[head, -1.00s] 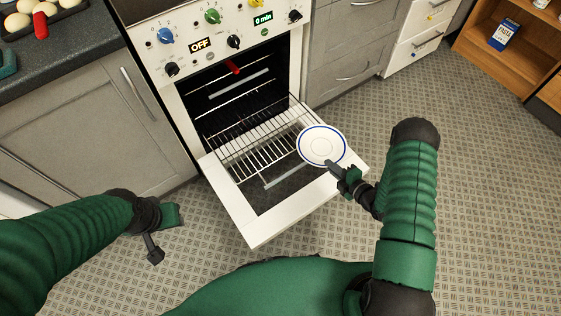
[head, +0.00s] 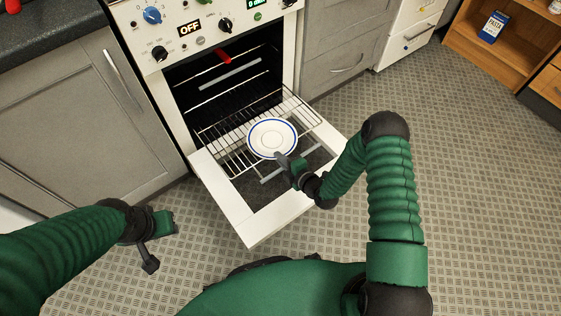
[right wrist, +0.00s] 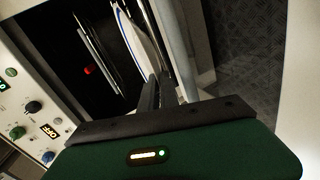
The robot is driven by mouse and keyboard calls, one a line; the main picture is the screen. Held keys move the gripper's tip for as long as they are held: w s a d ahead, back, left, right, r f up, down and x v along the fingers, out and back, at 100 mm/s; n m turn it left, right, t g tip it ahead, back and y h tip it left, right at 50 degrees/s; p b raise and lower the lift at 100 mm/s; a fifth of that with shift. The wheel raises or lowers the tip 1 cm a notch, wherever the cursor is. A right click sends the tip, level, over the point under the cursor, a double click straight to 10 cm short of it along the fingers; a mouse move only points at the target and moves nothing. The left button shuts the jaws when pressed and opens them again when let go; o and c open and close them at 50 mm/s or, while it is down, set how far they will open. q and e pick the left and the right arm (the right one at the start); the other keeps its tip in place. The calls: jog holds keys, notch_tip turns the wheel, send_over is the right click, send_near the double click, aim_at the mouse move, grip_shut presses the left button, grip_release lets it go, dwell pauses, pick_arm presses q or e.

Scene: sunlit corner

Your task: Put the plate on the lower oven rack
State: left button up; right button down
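The white plate with a blue rim (head: 271,137) is over the pulled-out lower oven rack (head: 229,137), above the open oven door (head: 235,210). My right gripper (head: 283,160) is at the plate's near edge. In the right wrist view the gripper fingers (right wrist: 158,88) are closed together at the plate (right wrist: 140,40), which shows edge-on. I cannot tell whether the plate touches the rack. My left gripper (head: 160,240) is apart from it, over the floor at left, with its fingers spread and empty.
The oven's control panel (head: 200,25) is above the dark cavity, where a red item (head: 222,55) shows. Grey cabinets (head: 85,120) stand at left. A wooden shelf (head: 510,50) with a blue pasta box (head: 493,27) stands at far right. The floor at right is clear.

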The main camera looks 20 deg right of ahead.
jog(key=shift+d+r, duration=0.1)
jog(key=c, duration=1.9)
grip_release()
jog(key=shift+d, duration=0.15)
jog(key=shift+s, duration=0.1)
